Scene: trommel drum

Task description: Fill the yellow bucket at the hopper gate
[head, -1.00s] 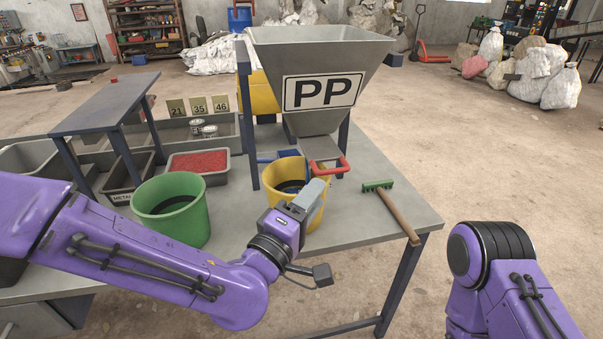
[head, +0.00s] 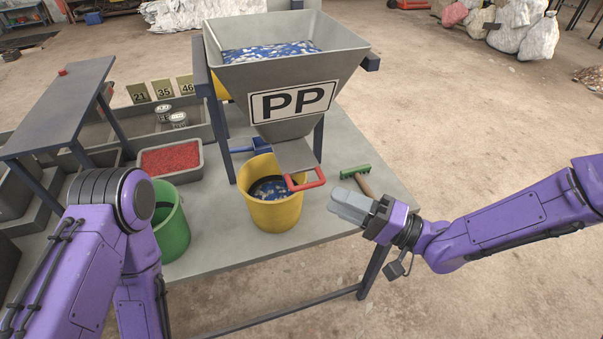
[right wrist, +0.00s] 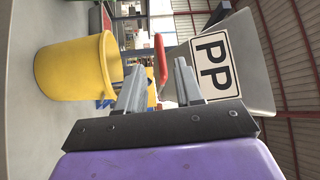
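The yellow bucket (head: 275,213) stands upright on the table under the grey PP hopper (head: 345,60). Blue and white flakes (head: 270,188) show inside it below the rim, and similar flakes (head: 270,52) lie in the hopper. The grey gate plate (head: 292,154) with its red handle (head: 306,180) juts out over the bucket's right rim; I cannot tell whether the gate is open. My right gripper (head: 350,207) is right of the bucket, apart from it. In the right wrist view its fingers (right wrist: 158,88) are spread and empty, with the red handle beyond. My left gripper is out of view.
A green bucket (head: 173,232) stands left of the yellow one, partly behind my left arm. A green-headed rake (head: 356,171) lies behind my right gripper. A tray of red flakes (head: 170,160) and a raised shelf (head: 62,100) are at left. The front table strip is clear.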

